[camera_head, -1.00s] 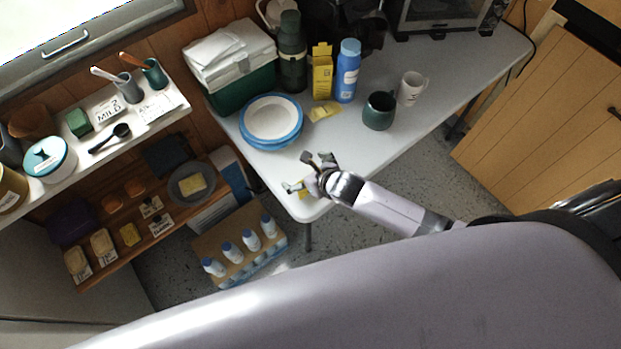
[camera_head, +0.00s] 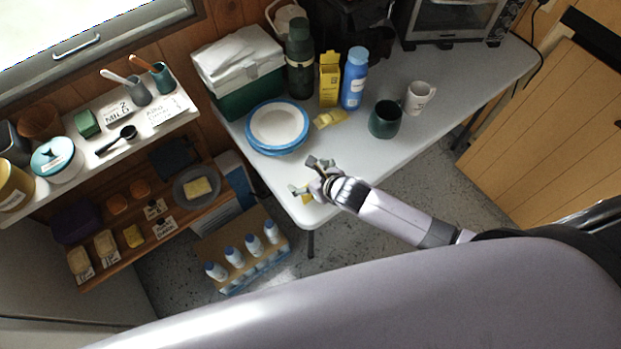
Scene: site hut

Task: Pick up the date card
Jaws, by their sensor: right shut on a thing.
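My right gripper (camera_head: 307,178) is over the near left corner of the white table, low and close to the top. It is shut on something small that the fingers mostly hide. A small yellow patch (camera_head: 307,197) shows beside the lower finger; I cannot tell whether it is held or lies on the table. White cards with dark writing stand on the upper shelf, one reading "MILD" (camera_head: 117,112) and one with handwriting (camera_head: 163,108). Smaller cards (camera_head: 165,228) are on the lower shelf. I cannot tell which is the date card. My left gripper is out of view.
Blue-rimmed plates (camera_head: 277,125), a yellow cloth-like piece (camera_head: 330,119), a yellow box (camera_head: 329,78), a blue bottle (camera_head: 354,79), a green mug (camera_head: 385,119) and a white mug (camera_head: 419,97) stand on the table (camera_head: 345,160). A crate of bottles (camera_head: 285,243) is on the floor below.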

